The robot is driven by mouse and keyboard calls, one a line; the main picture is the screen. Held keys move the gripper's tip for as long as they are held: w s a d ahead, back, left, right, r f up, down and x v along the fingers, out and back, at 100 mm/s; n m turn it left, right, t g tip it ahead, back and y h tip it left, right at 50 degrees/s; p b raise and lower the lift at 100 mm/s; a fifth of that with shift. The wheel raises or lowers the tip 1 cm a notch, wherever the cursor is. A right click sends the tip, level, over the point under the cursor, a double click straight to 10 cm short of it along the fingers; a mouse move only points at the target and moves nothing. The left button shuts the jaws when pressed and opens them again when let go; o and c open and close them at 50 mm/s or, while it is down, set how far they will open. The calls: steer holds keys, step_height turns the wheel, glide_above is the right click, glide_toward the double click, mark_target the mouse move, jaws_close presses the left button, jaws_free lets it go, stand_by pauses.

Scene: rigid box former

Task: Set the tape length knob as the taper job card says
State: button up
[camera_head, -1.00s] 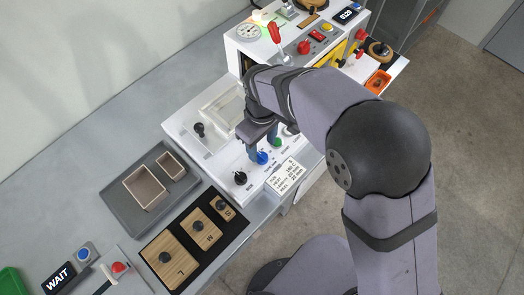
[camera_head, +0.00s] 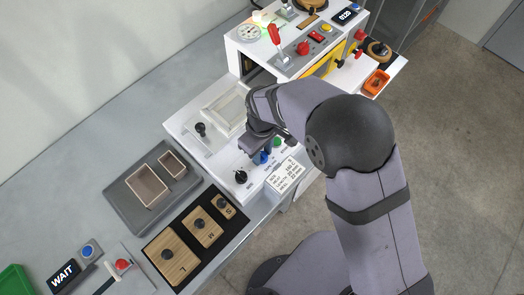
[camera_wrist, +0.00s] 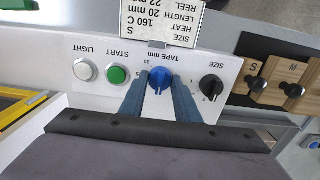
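The blue tape length knob (camera_wrist: 160,79) is on the white panel under the label "TAPE mm"; it also shows in the head view (camera_head: 261,158). A white pointer mark on it points toward the bottom of the wrist picture. Its scale numbers are partly hidden and too small to read surely. My gripper (camera_wrist: 160,88) has its blue fingers on either side of this knob; whether they press on it I cannot tell. The job card (camera_wrist: 162,20), upside down in the wrist view, reads heat 160 C, length 20 mm, reel 22 mm. It also shows in the head view (camera_head: 286,175).
The black size knob (camera_wrist: 210,88) is close beside one finger. The green start button (camera_wrist: 118,74) and white light button (camera_wrist: 86,71) are on the other side. Wooden S, M and L blocks (camera_head: 202,226) lie near the panel, with a grey tray (camera_head: 122,196) behind.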

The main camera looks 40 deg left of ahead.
mark_target(262, 154)
steer(key=shift+m, duration=0.4)
steer(key=m+b, duration=0.1)
steer(key=m, duration=0.2)
steer(key=shift+m, duration=2.5)
steer(key=o, duration=1)
steer(key=shift+o, duration=0.2)
steer(key=shift+b, duration=0.3)
steer(key=shift+r+b, duration=1.1)
steer(key=shift+r, duration=2.6)
